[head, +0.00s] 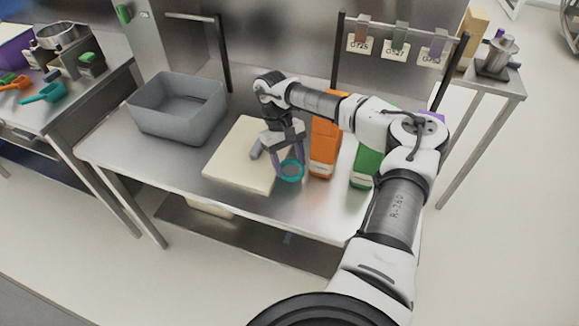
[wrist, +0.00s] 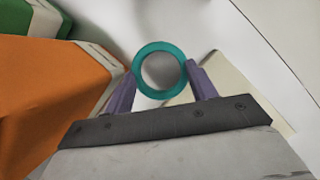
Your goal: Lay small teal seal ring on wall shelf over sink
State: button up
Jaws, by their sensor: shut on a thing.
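The small teal seal ring (head: 291,171) is at my gripper's fingertips, over the right edge of the cream board on the steel table. In the wrist view the ring (wrist: 159,45) lies between the two purple fingers. My gripper (head: 288,168) points down and is shut on the ring; it also shows in the wrist view (wrist: 159,85). I cannot tell whether the ring touches the surface below. No sink or wall shelf over one can be made out.
The cream board (head: 232,165) lies under and left of my gripper. An orange box (head: 324,148) stands close on the right, with a green box (head: 365,166) beyond it. A grey bin (head: 180,125) stands at the left. A rail (head: 400,28) with hanging tags is behind.

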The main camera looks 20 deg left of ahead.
jog(key=shift+f+p, duration=0.3)
jog(key=shift+f, duration=1.7)
jog(key=o, duration=0.7)
jog(key=shift+r, duration=0.2)
